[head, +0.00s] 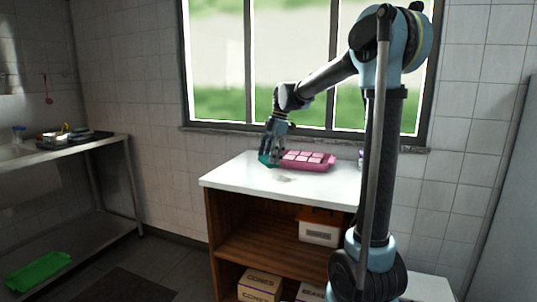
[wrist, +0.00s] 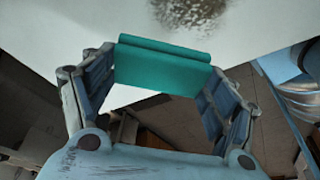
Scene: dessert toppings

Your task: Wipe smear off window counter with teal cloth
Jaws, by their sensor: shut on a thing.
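The teal cloth (wrist: 163,66) is a folded pad held between the fingers of my gripper (wrist: 160,80) in the wrist view. In the head view my gripper (head: 270,155) is low over the white window counter (head: 235,177), with the cloth (head: 264,160) at its tips, beside the pink tray. I cannot tell whether the cloth touches the counter. The smear (head: 284,179) is a faint greyish patch on the counter, just in front and right of the cloth. In the wrist view the smear (wrist: 187,14) is a dark speckled patch beyond the cloth, cut by the top edge.
A pink tray (head: 320,167) with several pale pink pieces stands at the counter's back, close to my gripper. Below, a wooden shelf unit holds boxes (head: 260,284) and a white bin (head: 319,233). A metal sink bench (head: 105,141) is at left. The counter's front left is clear.

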